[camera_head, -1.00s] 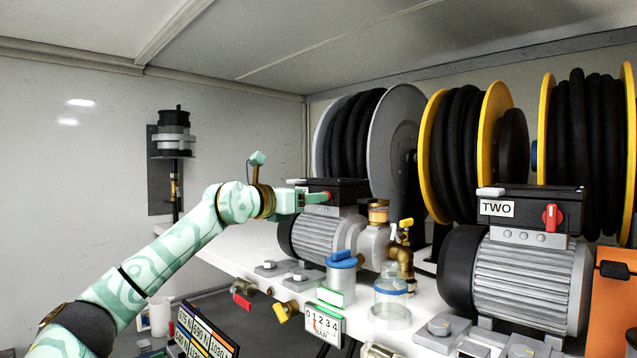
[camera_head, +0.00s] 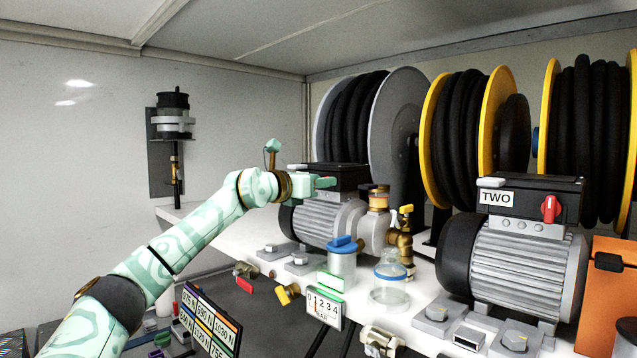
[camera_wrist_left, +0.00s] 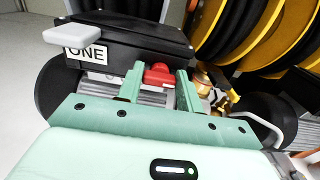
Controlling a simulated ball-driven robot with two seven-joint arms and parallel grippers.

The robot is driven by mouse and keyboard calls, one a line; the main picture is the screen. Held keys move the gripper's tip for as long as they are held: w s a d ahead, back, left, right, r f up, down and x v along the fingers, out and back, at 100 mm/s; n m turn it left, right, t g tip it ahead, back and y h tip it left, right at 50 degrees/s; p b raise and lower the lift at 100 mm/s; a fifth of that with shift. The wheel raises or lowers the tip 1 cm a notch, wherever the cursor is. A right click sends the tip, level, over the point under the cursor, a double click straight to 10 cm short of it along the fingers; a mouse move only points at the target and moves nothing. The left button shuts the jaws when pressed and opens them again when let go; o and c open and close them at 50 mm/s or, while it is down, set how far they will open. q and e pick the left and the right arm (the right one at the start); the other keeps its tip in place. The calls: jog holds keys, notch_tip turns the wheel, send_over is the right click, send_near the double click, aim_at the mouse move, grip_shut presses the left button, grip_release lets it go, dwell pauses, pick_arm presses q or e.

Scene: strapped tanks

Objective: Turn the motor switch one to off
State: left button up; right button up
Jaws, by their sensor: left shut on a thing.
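Motor one carries a black box labelled ONE (camera_wrist_left: 85,54) in the left wrist view. Its red switch (camera_wrist_left: 158,75) is between the two fingers of my left gripper (camera_wrist_left: 160,88), which is shut on it. In the head view my left gripper (camera_head: 326,182) is at the front of motor one's box (camera_head: 342,172), and its fingers hide the switch. The ribbed grey body of motor one (camera_head: 318,225) is below. The switch's exact angle is hard to tell. My right gripper is not in view.
Motor two (camera_head: 525,265) with its own red switch (camera_head: 550,209) stands to the right. Hose reels (camera_head: 399,120) are behind. A blue-lidded canister (camera_head: 342,262), a glass jar (camera_head: 388,287), brass valves (camera_head: 402,240) and a gauge (camera_head: 324,306) crowd the bench front.

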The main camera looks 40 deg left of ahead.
pick_arm(q)
jog(key=n+b, duration=0.1)
jog(key=n, duration=0.5)
jog(key=n+b, duration=0.2)
jog(key=n, duration=0.4)
jog(key=n+b, duration=0.1)
jog(key=n, duration=0.4)
jog(key=shift+a+f+n+b, duration=0.1)
jog(key=shift+a+n+b, duration=0.2)
jog(key=shift+n+b, duration=0.1)
dwell(0.5)
jog(key=o, duration=1)
jog(key=shift+s+a, duration=0.1)
jog(key=shift+s, duration=0.05)
jog(key=shift+f, duration=0.1)
